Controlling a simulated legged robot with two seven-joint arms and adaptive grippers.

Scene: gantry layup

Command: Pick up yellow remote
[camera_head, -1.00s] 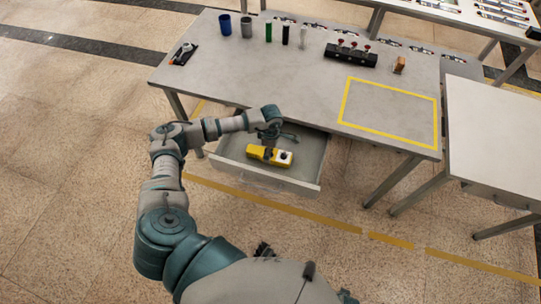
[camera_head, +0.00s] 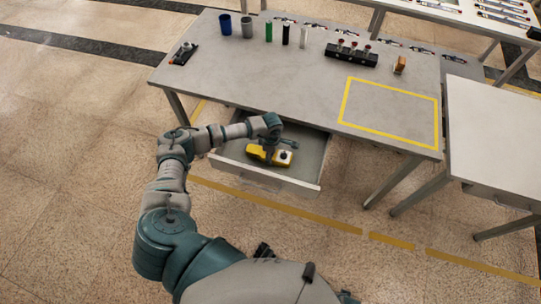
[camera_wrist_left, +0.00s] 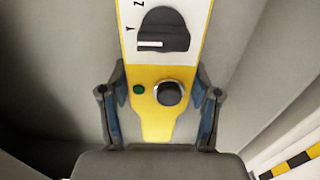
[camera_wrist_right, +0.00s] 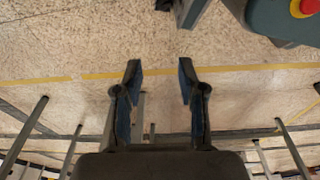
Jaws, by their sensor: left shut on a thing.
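The yellow remote (camera_head: 257,151) lies in the open drawer (camera_head: 310,160) under the front of the table. In the left wrist view the remote (camera_wrist_left: 153,100) shows a white panel, a dark knob and a small green button. My left gripper (camera_head: 270,150) reaches down into the drawer over it. In the left wrist view the left gripper's fingers (camera_wrist_left: 160,115) stand on both sides of the remote and are shut on it. My right gripper (camera_wrist_right: 157,75) shows only in the right wrist view, open and empty above the floor.
The grey table (camera_head: 290,85) carries a blue cup (camera_head: 225,25), several cylinders, a black block with knobs (camera_head: 351,55) and a small orange-brown item (camera_head: 399,65). A yellow outlined area (camera_head: 390,112) at its right is empty. Another table (camera_head: 495,130) stands at the right.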

